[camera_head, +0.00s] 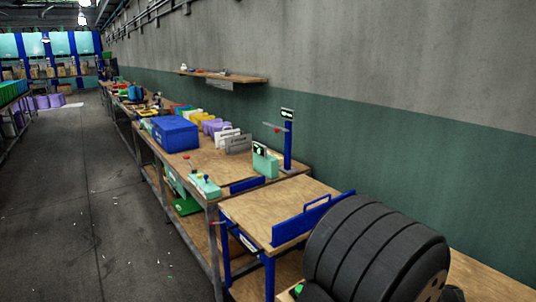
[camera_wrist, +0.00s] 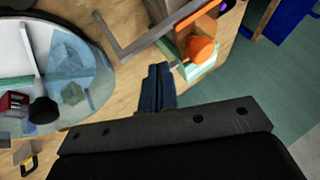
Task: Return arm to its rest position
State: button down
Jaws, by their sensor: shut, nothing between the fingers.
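My gripper (camera_wrist: 157,88) shows in the wrist view. Its two dark blue fingers are together and nothing is held between them. It hangs over a wooden surface (camera_wrist: 118,85), near the lower edge of a box with an orange knob. I cannot make out my gripper in the head view. How far the fingertips are above the surface cannot be told.
In the wrist view, a round clear-edged container (camera_wrist: 85,75) lies left, the orange-knobbed part (camera_wrist: 201,48) upper right, and a grey bar (camera_wrist: 160,30) above. The head view shows a long workbench (camera_head: 215,165) with a blue box (camera_head: 175,134), and open floor (camera_head: 110,220) left.

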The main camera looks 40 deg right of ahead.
jog(key=shift+w+d+r, duration=0.1)
jog(key=shift+w+d, duration=0.05)
jog(key=shift+w, duration=0.55)
jog(key=shift+w+d+r, duration=0.1)
jog(key=shift+w+d, duration=0.05)
jog(key=shift+w, duration=0.55)
jog(key=c, duration=2.2)
grip_release()
